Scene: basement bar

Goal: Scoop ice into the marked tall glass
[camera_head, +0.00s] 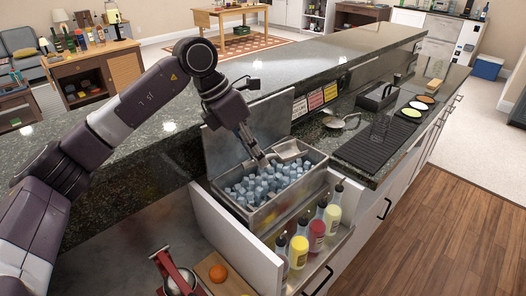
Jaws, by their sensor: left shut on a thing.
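My left gripper (262,159) reaches down over the back edge of the ice bin, shut on the metal ice scoop (291,150). The scoop's pan is above the far right part of the bin; whether any ice is in it I cannot tell. The steel ice bin (292,201) is full of bluish ice cubes (264,186). A tall clear glass (380,129) stands upright on the black ribbed mat (366,152), right of the bin. No marking on it can be made out. My right gripper is not in view.
Several bottles (317,231) stand in a rail in front of the bin. A metal strainer or spoon (342,121) lies behind the mat. A black caddy (377,97) and coloured rimmer dishes (411,112) are farther right. An orange (218,273) lies on a board at front.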

